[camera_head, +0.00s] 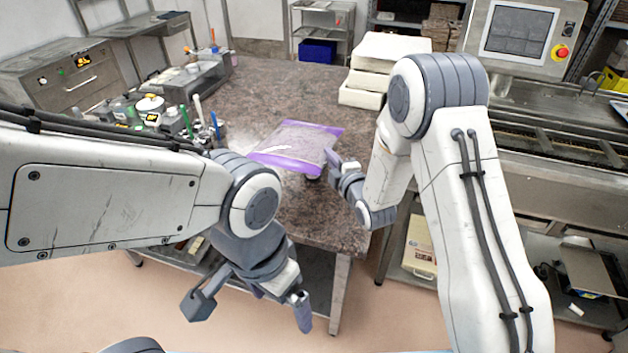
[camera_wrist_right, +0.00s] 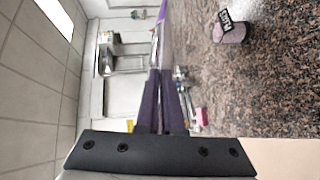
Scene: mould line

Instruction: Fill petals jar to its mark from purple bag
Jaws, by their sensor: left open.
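My right gripper (camera_head: 332,164) is at the bag's right side. In the right wrist view its fingers (camera_wrist_right: 160,85) are close together on the bag's purple edge (camera_wrist_right: 162,14), which shows nearly edge-on. A small pinkish jar (camera_wrist_right: 231,33) with a black label stands on the speckled counter in that view, apart from the fingers. Its label is too small to read surely, and its fill level cannot be told. My left gripper (camera_head: 250,308) is open and empty, low before the counter.
The speckled counter (camera_head: 265,95) is clear behind the bag. Several small bottles and tools (camera_head: 165,105) crowd its left side. White stacked blocks (camera_head: 388,62) stand at the back. A steel machine with a screen (camera_head: 516,32) is at right.

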